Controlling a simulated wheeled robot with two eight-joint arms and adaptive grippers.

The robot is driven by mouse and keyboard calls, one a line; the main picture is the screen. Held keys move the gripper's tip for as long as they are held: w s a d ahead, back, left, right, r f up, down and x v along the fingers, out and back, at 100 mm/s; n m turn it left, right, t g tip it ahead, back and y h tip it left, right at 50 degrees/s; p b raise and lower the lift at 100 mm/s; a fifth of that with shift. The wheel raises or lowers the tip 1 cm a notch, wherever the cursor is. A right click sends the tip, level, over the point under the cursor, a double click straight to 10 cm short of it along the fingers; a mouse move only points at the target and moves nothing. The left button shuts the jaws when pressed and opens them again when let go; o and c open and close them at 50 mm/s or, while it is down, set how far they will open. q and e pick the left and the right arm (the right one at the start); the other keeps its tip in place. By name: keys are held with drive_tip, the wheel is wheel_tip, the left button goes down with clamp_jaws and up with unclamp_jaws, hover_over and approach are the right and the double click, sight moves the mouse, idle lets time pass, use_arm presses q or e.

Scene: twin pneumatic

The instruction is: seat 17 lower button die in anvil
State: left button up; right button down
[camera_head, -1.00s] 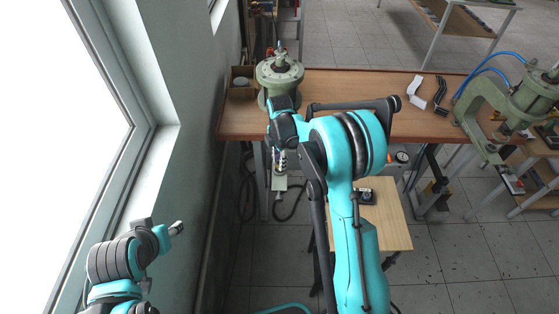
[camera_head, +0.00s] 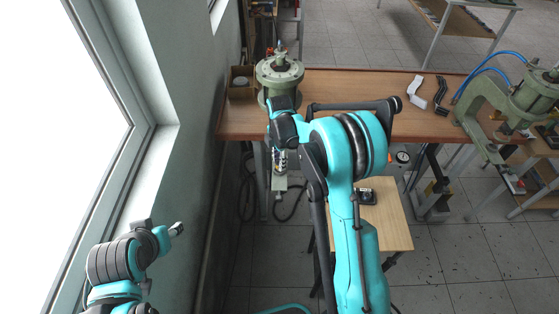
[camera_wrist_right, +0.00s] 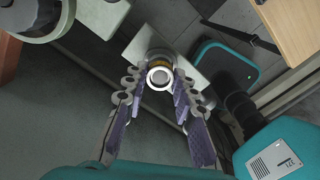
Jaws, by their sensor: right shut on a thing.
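The lower button die (camera_wrist_right: 160,76) shows in the right wrist view as a small round piece with a pale face and a metal rim. My right gripper (camera_wrist_right: 160,90) is shut on it, one padded finger on each side. A pale plate (camera_wrist_right: 187,62) lies just beyond the die, and a brass-coloured ring shows at the die's far edge. I cannot tell whether the die touches the anvil, which is mostly hidden behind it. In the head view the plate (camera_head: 279,183) is below the left green press (camera_head: 280,75). My left gripper (camera_head: 176,229) is at lower left, too small to read.
The wooden bench (camera_head: 330,82) carries a wooden box (camera_head: 241,90) and white and black curved pieces. A second green press (camera_head: 490,105) stands at the right. A wall bounds the left.

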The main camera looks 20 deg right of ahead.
drive_tip(key=shift+f+b, duration=0.75)
drive_tip(key=shift+f, duration=0.3)
drive_tip(key=c, duration=1.1)
unclamp_jaws()
drive_tip(key=shift+c, duration=0.2)
wheel_tip(320, 180, up, 12)
drive_tip(key=shift+s+r, duration=0.1)
drive_tip(key=s+r+m+t+b, duration=0.1)
drive_tip(key=s+m+t+b, duration=0.3)
drive_tip(key=s+m+b, duration=0.55)
drive_tip(key=s+f+m+t+b, duration=0.1)
drive_tip(key=s+f+m, duration=0.3)
drive_tip(key=s, duration=0.4)
drive_tip(key=s+f+m+t+b, duration=0.1)
drive_tip(key=s+f+m+t, duration=0.1)
drive_tip(key=s+f+m, duration=0.2)
drive_tip(key=s+m, duration=0.3)
drive_tip(key=s, duration=0.1)
drive_tip(key=shift+d+f, duration=0.15)
